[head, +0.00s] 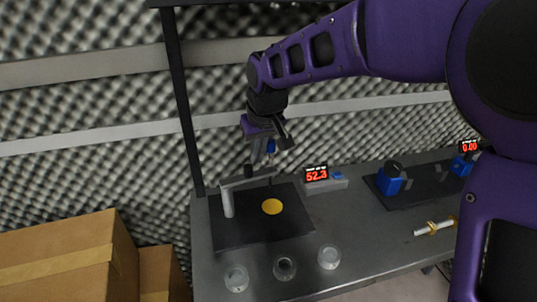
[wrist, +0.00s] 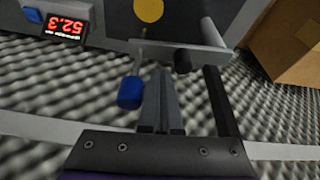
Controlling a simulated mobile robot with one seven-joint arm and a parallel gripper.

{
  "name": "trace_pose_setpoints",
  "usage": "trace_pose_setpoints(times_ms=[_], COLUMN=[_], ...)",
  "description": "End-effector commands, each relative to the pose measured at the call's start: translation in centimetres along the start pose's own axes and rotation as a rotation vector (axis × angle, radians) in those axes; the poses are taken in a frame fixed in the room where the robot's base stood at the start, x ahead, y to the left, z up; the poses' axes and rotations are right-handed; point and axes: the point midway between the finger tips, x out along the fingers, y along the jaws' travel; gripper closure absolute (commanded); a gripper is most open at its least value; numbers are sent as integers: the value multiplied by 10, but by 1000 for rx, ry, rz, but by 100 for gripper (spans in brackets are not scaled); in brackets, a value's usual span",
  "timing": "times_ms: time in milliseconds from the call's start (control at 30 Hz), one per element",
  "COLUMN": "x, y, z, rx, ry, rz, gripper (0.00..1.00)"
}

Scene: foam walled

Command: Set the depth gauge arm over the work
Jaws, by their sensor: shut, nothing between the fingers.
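The depth gauge arm (head: 250,178) is a grey bar on an upright post (head: 228,202) on a dark mat (head: 240,232). The bar runs behind the yellow disc (head: 272,206), not across it. In the wrist view, the bar (wrist: 190,46) carries a black knob (wrist: 183,64) and, near its free end, a blue cylinder (wrist: 130,93) on a thin rod. My gripper (head: 258,157) points down at the bar from behind. Its fingers (wrist: 160,75) are shut and empty, between the blue cylinder and the black knob. I cannot tell whether they touch the bar.
A display reading 52.3 (head: 316,174) stands right of the mat. Several clear or grey round dishes, one of them here (head: 236,278), line the front. Blue devices (head: 390,181) and a white rod (head: 434,229) lie to the right. A black upright (head: 183,110) and foam wall stand behind.

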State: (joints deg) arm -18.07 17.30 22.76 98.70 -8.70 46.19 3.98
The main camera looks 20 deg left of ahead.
Motion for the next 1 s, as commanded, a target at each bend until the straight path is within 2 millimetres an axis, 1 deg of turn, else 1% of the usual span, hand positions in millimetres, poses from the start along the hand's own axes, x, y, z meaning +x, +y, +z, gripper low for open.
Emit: trace_pose_setpoints(times_ms=[33, 100, 200, 300, 667, 767, 900, 1000], x=[11, 20, 30, 34, 35, 33, 30, 30], y=[0, 0, 0, 0, 0, 1, 2, 2], z=[1, 1, 1, 0, 0, 4, 15, 15], rx=[-1, -1, -1, -1, 0, 0, 0, 0], ry=[-4, -2, -2, 0, 0, 0, -1, -1], rz=[-1, -1, -1, 0, 0, 1, 1, 0], gripper=[100, 100, 100, 100, 100, 100, 100, 100])
